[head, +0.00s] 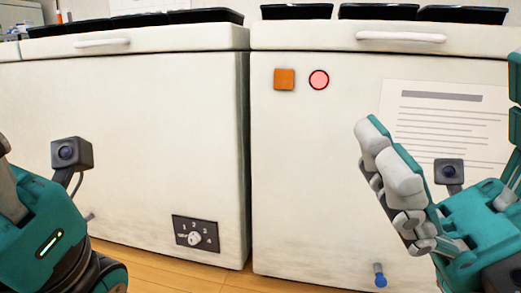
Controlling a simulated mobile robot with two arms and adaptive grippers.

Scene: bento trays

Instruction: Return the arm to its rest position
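My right gripper (386,148) is at the right, in front of the right white chest. Its two grey and teal fingers point up and to the left and lie close together. I see nothing held between them. My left arm comes in at the lower left, with its teal wrist (45,225) and small dark camera showing. Only a grey piece of my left gripper (6,190) shows at the left edge. Its fingertips are out of the frame, so I cannot see whether it is open or shut.
Two white chests, left (130,140) and right (300,180), stand side by side with a narrow gap. Black trays (135,20) lie on top. The right chest has an orange square (284,79), a pink disc (319,80) and a printed sheet (440,115). Wooden floor (190,270) shows below.

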